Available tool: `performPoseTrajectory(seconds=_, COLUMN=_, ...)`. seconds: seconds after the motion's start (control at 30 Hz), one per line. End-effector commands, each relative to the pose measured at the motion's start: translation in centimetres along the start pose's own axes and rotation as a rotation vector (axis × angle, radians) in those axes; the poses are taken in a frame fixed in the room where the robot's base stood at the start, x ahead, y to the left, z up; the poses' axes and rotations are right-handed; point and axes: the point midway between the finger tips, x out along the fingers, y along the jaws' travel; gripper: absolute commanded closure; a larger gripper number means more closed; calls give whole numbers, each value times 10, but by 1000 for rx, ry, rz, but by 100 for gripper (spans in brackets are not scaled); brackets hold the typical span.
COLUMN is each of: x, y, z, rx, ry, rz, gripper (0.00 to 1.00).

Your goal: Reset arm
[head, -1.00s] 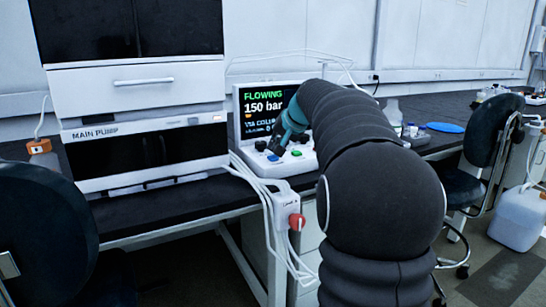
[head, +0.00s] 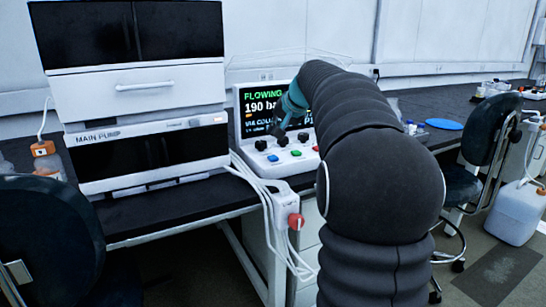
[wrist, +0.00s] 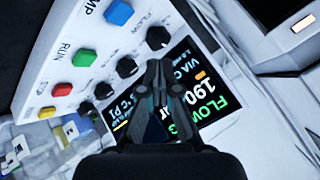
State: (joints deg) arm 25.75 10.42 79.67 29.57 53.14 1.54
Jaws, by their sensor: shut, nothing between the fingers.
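My gripper (head: 279,128) is shut and empty, in front of the screen of the white control box (head: 238,133). In the wrist view my shut gripper (wrist: 158,66) points at the box's panel, its tips appearing by a black knob (wrist: 158,38); the gap to the panel is hard to tell. The screen (head: 262,97) reads FLOWING and 190 bar, partly covered by my gripper and arm. Below it are black knobs and a blue button (head: 273,158), a green button (head: 296,153) and a red button (head: 316,148).
The main pump stack (head: 150,152) stands left of the box on the dark bench. White cables and a power strip with a red switch (head: 295,221) hang at the bench front. Chairs stand at left and right (head: 492,130). A blue dish (head: 443,124) lies farther right.

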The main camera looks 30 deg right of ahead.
Motion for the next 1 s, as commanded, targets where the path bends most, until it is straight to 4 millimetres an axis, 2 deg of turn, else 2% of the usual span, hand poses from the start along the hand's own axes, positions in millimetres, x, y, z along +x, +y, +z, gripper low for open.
performPoseTrajectory(seconds=0.43, x=0, y=0, z=1, rx=-1, ry=-1, rz=0, gripper=100)
performPoseTrajectory(seconds=0.57, x=-6, y=-6, z=15, rx=-21, ry=-11, rz=7, gripper=100)
performPoseTrajectory(seconds=0.67, x=-17, y=-14, z=41, rx=-57, ry=-30, rz=19, gripper=100)
performPoseTrajectory(seconds=0.8, x=-36, y=-23, z=93, rx=-128, ry=-67, rz=44, gripper=100)
performPoseTrajectory(seconds=1.0, x=-62, y=-23, z=169, rx=-234, ry=-117, rz=81, gripper=100)
